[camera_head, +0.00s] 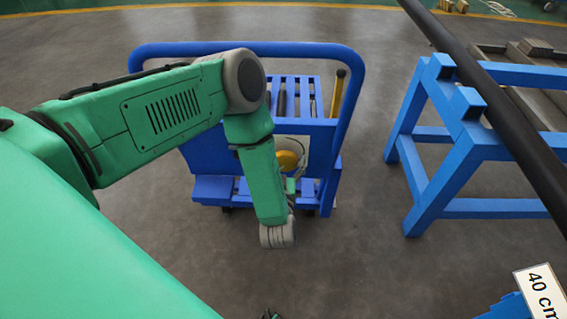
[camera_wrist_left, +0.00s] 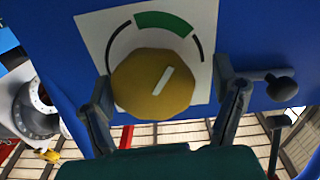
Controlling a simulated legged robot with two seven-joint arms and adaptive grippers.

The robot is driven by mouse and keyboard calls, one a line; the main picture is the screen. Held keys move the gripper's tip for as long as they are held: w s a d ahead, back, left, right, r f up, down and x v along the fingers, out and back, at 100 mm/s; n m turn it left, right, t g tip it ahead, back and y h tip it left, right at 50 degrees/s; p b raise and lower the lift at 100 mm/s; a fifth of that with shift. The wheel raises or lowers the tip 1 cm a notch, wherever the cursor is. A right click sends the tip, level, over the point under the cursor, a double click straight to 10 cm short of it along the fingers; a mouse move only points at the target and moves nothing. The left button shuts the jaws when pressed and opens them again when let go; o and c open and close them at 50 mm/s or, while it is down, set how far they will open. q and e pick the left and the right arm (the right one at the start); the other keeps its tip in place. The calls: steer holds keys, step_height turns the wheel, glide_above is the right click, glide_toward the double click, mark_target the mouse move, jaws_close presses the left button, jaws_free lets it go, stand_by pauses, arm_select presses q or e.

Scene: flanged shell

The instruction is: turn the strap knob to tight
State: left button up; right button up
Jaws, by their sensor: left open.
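The yellow round strap knob (camera_wrist_left: 153,84) sits on a white dial plate (camera_wrist_left: 95,30) on a blue panel. Its white mark points up and right, toward the right end of the green band (camera_wrist_left: 163,22). Thin black arcs flank the band. My left gripper (camera_wrist_left: 165,80) is open, with one finger on each side of the knob; I cannot tell whether they touch it. In the head view the knob (camera_head: 287,161) shows beside my green left forearm, on the blue cart (camera_head: 330,130). The left fingers are mostly hidden there.
A dark knobbed lever (camera_wrist_left: 281,86) sticks out right of the dial, close to the right finger. A blue trestle (camera_head: 430,160) and a long black bar (camera_head: 500,105) stand at the right. A "40 cm" label (camera_head: 541,291) is at lower right. Floor between cart and trestle is clear.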

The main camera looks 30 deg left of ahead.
arm_select(q)
steer(key=shift+w+a, duration=0.1)
steer(key=shift+w, duration=0.05)
steer(key=shift+d+r, duration=0.15)
steer(key=shift+d, duration=0.5)
steer(key=shift+c, duration=0.8)
steer(key=shift+d+r, duration=0.1)
steer(key=shift+r, duration=0.05)
steer(key=c, duration=1)
steer(key=shift+a, duration=0.3)
steer(key=shift+a+n, duration=0.1)
steer(key=shift+n, duration=0.3)
steer(key=shift+n+p, duration=0.4)
steer(key=shift+d+n, duration=0.2)
steer(key=shift+n, duration=0.4)
arm_select(e)
steer(key=shift+s+d+r, duration=0.1)
steer(key=shift+d+r, duration=0.25)
steer(key=shift+d, duration=0.05)
